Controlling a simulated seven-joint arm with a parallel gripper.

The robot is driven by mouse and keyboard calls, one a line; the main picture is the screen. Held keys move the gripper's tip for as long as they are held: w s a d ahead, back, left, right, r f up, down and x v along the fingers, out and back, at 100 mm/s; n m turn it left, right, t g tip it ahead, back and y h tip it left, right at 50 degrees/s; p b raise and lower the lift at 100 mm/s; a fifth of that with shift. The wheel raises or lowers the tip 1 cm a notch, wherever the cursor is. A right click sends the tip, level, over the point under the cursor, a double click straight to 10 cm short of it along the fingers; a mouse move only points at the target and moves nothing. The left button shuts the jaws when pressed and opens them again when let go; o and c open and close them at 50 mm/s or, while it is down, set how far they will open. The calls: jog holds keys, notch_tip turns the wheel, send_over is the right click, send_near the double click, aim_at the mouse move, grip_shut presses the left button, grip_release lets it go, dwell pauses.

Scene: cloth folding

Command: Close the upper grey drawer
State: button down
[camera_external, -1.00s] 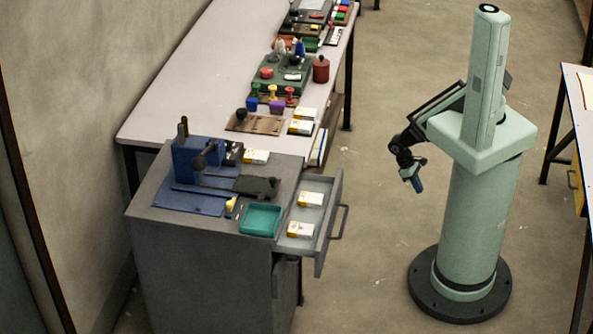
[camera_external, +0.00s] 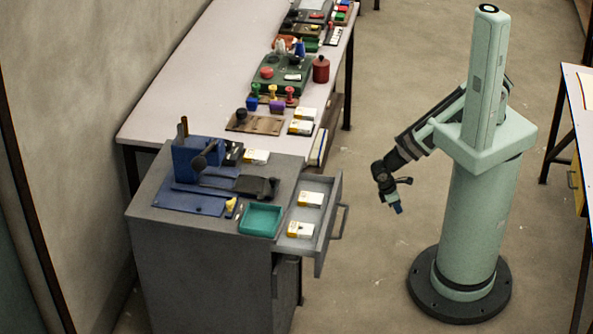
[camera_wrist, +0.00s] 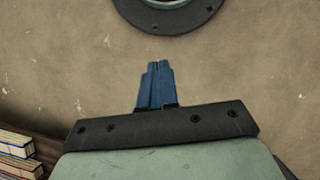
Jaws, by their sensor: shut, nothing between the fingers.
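The upper grey drawer (camera_external: 318,236) is pulled out from the right side of the grey cabinet (camera_external: 200,270). Its handle (camera_external: 338,222) is on the front panel, facing right. Two small white and yellow boxes (camera_external: 310,199) lie inside it. My gripper (camera_external: 397,208) hangs in the air to the right of the drawer, apart from the handle. In the wrist view its blue fingers (camera_wrist: 155,84) are together with nothing between them. The drawer does not show in the wrist view.
A teal tray (camera_external: 261,219) and a blue press (camera_external: 195,165) stand on the cabinet top. A long table (camera_external: 190,90) with several coloured items is behind. Stacked books (camera_wrist: 18,150) show at lower left in the wrist view. The floor between drawer and gripper is clear.

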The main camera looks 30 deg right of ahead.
aim_at(326, 243)
jog(key=s+a+r+n+t+y, duration=0.35)
jog(key=s+a+n, duration=0.25)
jog(key=s+a, duration=0.45)
jog(key=s+a+r+n+t+y, duration=0.3)
jog(key=s+a+r+n, duration=0.4)
jog(key=s, duration=0.6)
jog(key=s+a+r+n+t+y, duration=0.25)
jog(key=s+a+n, duration=0.25)
jog(key=s+a, duration=0.55)
jog(key=s+a+r+n+t+y, duration=0.2)
jog(key=a+r+n+t+y, duration=0.5)
jog(key=a+r+n, duration=0.5)
jog(key=w+a, duration=0.2)
jog(key=w, duration=0.1)
jog(key=w+a+n, duration=0.1)
jog(key=w+a, duration=0.2)
jog(key=w, duration=0.1)
jog(key=w+a+r+n+g+y, duration=0.1)
jog(key=w+a, duration=0.2)
jog(key=shift+w, duration=0.25)
